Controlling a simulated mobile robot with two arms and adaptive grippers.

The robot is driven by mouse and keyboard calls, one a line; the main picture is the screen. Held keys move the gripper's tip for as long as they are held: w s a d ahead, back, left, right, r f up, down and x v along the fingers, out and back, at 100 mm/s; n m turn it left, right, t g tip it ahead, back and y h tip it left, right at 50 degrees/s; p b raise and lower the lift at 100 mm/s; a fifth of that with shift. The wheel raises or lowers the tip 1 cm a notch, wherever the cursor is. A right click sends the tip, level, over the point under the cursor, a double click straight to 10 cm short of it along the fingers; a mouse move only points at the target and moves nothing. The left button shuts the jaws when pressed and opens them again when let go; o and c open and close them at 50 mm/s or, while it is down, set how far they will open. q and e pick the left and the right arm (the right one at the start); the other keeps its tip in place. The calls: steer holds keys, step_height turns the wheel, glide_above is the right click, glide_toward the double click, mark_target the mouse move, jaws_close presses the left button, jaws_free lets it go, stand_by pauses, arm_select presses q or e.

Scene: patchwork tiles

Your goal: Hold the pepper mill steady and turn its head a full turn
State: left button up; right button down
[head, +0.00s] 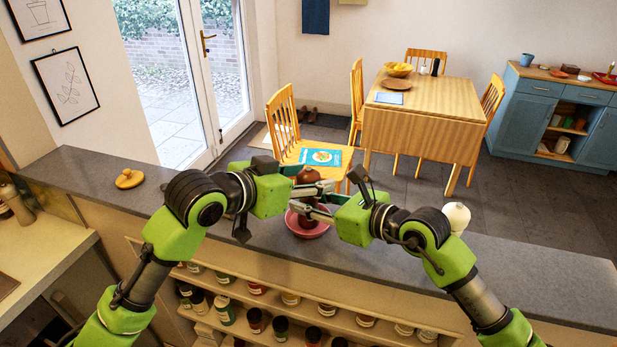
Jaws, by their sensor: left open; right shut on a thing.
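The brown pepper mill (308,176) is upright over the grey counter, its rounded head showing between my two arms. My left gripper (318,182) is the higher one; its fingers are open, one on either side of the mill's head. My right gripper (306,207) comes from the right, lower down, and is shut on the mill's body. The fingers hide much of the body. A reddish-pink bowl (309,232) shows at the mill's foot; I cannot tell whether the mill stands in it or behind it.
The narrow grey counter (540,275) is mostly clear to the right. A yellow-brown lidded thing (129,179) lies on its left part, and a cream round pot (456,216) stands right of my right arm. Spice jars (224,310) fill shelves below. A chair (284,115) stands behind the counter.

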arm_select(q)
steer(key=v, duration=1.2)
steer(key=shift+d, duration=0.1)
step_height(320, 180, up, 7)
steer(key=s+a, duration=0.6)
steer(key=a, duration=0.6)
steer(key=shift+s, duration=0.1)
arm_select(e)
steer(key=c, duration=1.6)
jaws_free()
